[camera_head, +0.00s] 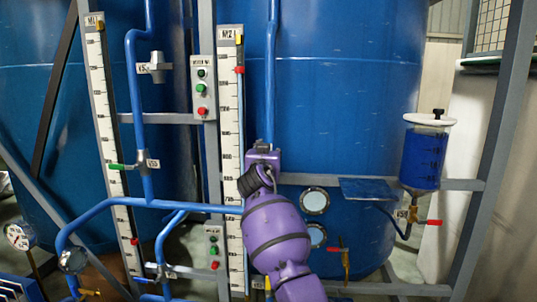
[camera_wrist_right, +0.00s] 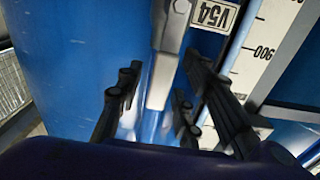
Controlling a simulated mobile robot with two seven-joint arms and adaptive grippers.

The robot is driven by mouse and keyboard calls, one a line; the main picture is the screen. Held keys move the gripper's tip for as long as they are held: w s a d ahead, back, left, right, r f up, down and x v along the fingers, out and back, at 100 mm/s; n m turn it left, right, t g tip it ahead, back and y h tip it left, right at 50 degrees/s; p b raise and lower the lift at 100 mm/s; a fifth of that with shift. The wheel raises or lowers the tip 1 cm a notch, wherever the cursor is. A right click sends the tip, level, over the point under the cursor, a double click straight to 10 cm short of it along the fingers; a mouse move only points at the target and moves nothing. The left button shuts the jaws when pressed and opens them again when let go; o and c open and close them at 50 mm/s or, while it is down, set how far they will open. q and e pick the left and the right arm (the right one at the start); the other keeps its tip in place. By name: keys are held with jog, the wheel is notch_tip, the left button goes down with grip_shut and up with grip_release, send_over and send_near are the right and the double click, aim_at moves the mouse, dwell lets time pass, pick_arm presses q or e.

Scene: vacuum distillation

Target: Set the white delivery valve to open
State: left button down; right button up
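In the right wrist view, a pale grey-white lever (camera_wrist_right: 161,75) hangs from a bolt beside a tag (camera_wrist_right: 213,13) that reads V54 upside down. This is likely the white delivery valve's handle. My right gripper (camera_wrist_right: 160,92) is open, with one dark finger on each side of the lever. I see gaps between the lever and both fingers; whether either touches it I cannot tell. In the head view my purple right arm (camera_head: 275,235) reaches up to the pipe beside the middle scale, and the wrist hides this valve. My left gripper is not in view.
A blue vertical pipe (camera_head: 270,80) runs down to my wrist, close to the M2 scale (camera_head: 230,95). A button box (camera_head: 202,88), a grey-handled valve (camera_head: 155,67) and a green-handled valve (camera_head: 125,166) are to the left. A blue funnel vessel (camera_head: 422,160) hangs at the right.

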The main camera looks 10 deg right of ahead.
jog(key=v, duration=1.2)
dwell(0.3)
